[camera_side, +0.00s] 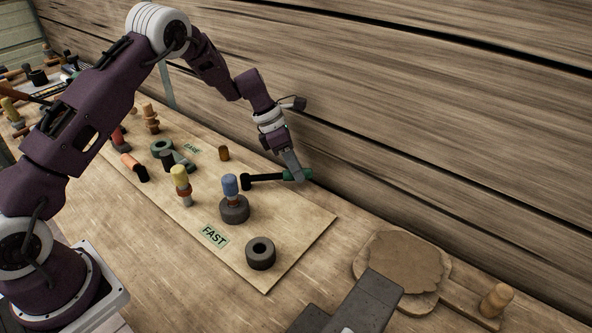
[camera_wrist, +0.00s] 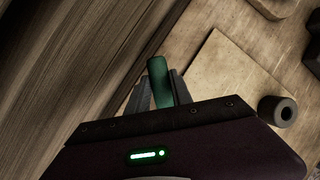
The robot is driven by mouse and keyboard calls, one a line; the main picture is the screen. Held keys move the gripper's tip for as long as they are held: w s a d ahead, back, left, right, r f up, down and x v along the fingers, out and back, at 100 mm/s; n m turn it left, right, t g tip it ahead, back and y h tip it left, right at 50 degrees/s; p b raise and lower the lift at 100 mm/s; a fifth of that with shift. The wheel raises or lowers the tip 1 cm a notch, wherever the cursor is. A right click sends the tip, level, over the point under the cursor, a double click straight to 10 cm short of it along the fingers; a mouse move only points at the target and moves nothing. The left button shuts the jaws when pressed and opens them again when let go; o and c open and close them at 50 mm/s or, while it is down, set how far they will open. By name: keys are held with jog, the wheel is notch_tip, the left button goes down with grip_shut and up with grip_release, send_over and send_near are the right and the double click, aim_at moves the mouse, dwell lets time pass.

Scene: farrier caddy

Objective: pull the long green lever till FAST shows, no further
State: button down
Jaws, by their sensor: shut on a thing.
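The long green lever (camera_side: 299,174) has a green grip, a dark shaft and a dark block at its left end, and lies across the far edge of the board near the plank wall. My gripper (camera_side: 296,176) is shut on its green end. In the wrist view the green grip (camera_wrist: 158,72) sticks out between my two fingers (camera_wrist: 161,92); the dark shaft is hidden there. The FAST label (camera_side: 215,236) is uncovered and readable on the near part of the board. How the lever is fixed cannot be told.
The pale board (camera_side: 290,220) holds a blue-topped peg on a dark round base (camera_side: 234,209), a dark ring (camera_side: 260,253) and a yellow-topped peg (camera_side: 181,185). A smaller green label (camera_side: 192,149) lies farther back. A round wooden slab (camera_side: 400,262) is at right. The plank wall stands close behind my gripper.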

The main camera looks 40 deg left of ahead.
dwell(0.3)
jog(key=c, duration=1.1)
grip_release()
jog(key=v, duration=0.7)
jog(key=shift+a, duration=0.1)
